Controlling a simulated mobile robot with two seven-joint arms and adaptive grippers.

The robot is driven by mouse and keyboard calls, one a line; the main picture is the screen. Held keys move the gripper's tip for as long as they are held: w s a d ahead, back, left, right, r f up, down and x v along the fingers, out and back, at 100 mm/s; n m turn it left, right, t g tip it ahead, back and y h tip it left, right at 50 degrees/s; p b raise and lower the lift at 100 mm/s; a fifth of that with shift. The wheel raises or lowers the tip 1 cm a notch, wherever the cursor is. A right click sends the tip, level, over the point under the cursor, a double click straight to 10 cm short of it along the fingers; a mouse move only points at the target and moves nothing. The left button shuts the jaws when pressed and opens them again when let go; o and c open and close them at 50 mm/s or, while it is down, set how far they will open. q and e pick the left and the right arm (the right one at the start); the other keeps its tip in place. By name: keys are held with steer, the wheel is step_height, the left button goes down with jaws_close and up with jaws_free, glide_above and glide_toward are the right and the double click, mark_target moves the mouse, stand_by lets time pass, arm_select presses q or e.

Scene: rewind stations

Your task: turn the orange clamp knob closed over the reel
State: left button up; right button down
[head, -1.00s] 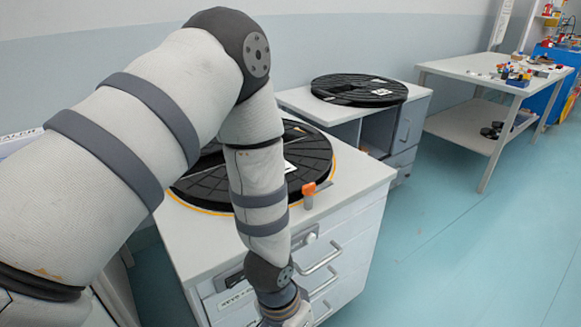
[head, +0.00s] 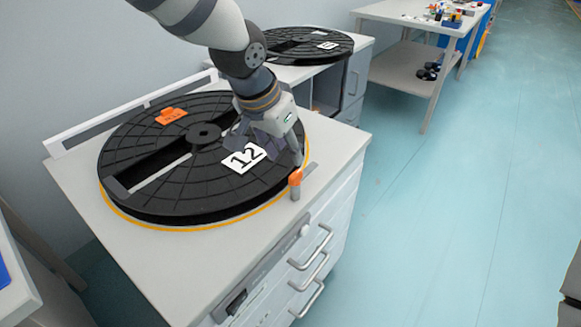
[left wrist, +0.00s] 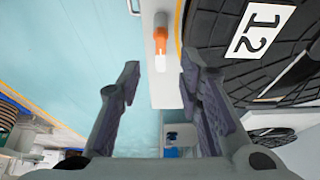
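The orange clamp knob (head: 295,177) sits on a short grey post at the right front edge of the cabinet top, beside the reel's rim. The black reel (head: 128,150) lies flat on the cabinet, with a white "12" label (head: 243,157). My left gripper (head: 268,148) is above the reel's right side, close to the knob, with one finger near it. In the left wrist view the two fingers (left wrist: 160,62) are spread and nothing is between their pads. The knob (left wrist: 160,38) shows beyond the fingertips, with a white part at its end. My right gripper is not in view.
An orange piece (head: 171,115) lies on the reel's far side. A white rail (head: 90,130) runs along the cabinet's back edge. Drawer handles (head: 310,247) stick out in front. A second reel (head: 285,45) sits on another cabinet behind.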

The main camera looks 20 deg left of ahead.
mark_target(295, 174)
arm_select(q)
steer(key=b+x, duration=0.1)
steer(key=x, duration=0.7)
steer(key=shift+f, duration=0.4)
jaws_close()
